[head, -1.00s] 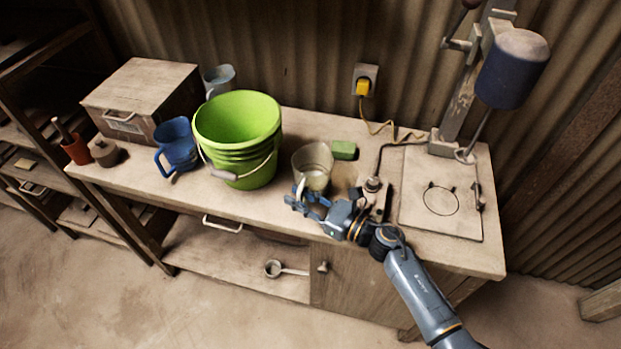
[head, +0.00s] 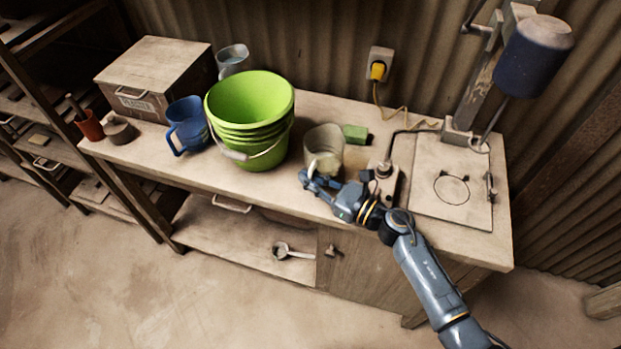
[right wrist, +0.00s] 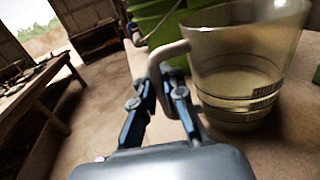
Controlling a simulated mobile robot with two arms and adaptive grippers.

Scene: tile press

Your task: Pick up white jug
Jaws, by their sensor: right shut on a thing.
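The white jug (head: 325,143) is a translucent, off-white jug standing on the bench to the right of the green bucket. In the right wrist view the jug (right wrist: 240,65) fills the upper right, with its handle toward my fingers. My right gripper (head: 310,180) is at the near side of the jug. In the right wrist view my right gripper (right wrist: 155,85) is shut on the jug's handle (right wrist: 165,58), with a finger on each side of it. The jug looks upright. My left gripper is not in view.
A green bucket (head: 249,115) stands close left of the jug. A green block (head: 355,133) lies behind right. A blue jug (head: 187,125), a wooden box (head: 155,78) and a clear jug (head: 233,58) stand farther left. A press (head: 465,110) with a cable is at right.

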